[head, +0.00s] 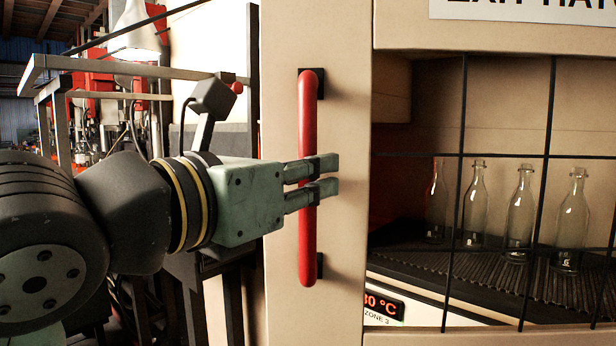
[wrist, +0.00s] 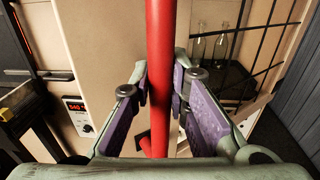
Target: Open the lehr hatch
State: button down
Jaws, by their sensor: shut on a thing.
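The lehr hatch (head: 345,130) is a cream panel with a barred window to its right. A sign partly reading "EXIT HAT" (head: 520,8) shows above. Its red vertical bar handle (head: 307,240) stands on two black mounts; the bar also runs down the middle of the wrist view (wrist: 159,35). My gripper (head: 325,178) is shut around the handle a little below its middle, one finger above the other in the head view. In the wrist view the purple-padded fingers (wrist: 160,85) flank the bar. I cannot tell whether the hatch stands slightly ajar.
Several clear bottles (head: 519,210) stand on a ribbed dark conveyor (head: 480,270) behind the black bars (head: 458,200). A red-lit temperature display (head: 383,308) sits below the window. Red machinery and a pale frame (head: 110,67) stand at the left. Dark floor shows at the wrist view's right.

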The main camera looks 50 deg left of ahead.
jog(key=shift+s+d, duration=0.9)
jog(key=c, duration=1.5)
grip_release()
jog(key=shift+c, duration=0.2)
jog(key=shift+r, duration=0.1)
